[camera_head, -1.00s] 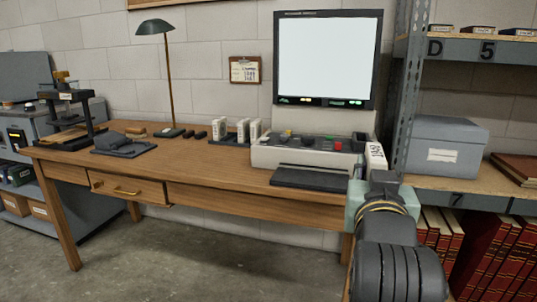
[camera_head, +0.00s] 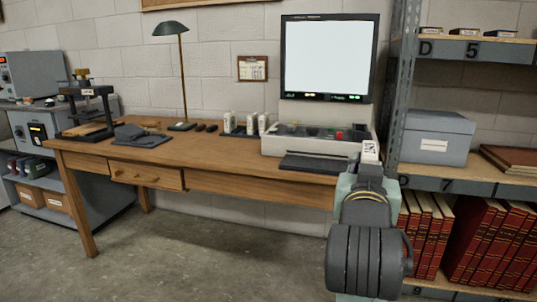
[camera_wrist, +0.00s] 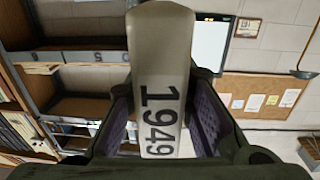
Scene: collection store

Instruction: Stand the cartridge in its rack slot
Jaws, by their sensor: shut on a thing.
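The cartridge (camera_wrist: 160,60) is a pale block marked 1949, held between the two dark fingers of my gripper (camera_wrist: 162,112) in the wrist view. In the head view its white top (camera_head: 369,150) shows above my gripper (camera_head: 368,168), in front of the desk's right end. The rack (camera_head: 240,132) is a low dark holder on the desk, left of the reader machine. Three pale cartridges stand in it, one at the left (camera_head: 227,122) and two at the right (camera_head: 257,123), with a gap between. My gripper is well right of the rack and apart from it.
The reader machine (camera_head: 315,140) with its large screen (camera_head: 327,57) stands on the desk (camera_head: 215,155). A green lamp (camera_head: 171,28) and dark small items are left of the rack. Metal shelving (camera_head: 465,187) with a grey box (camera_head: 437,137) is close on the right. Floor before the desk is clear.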

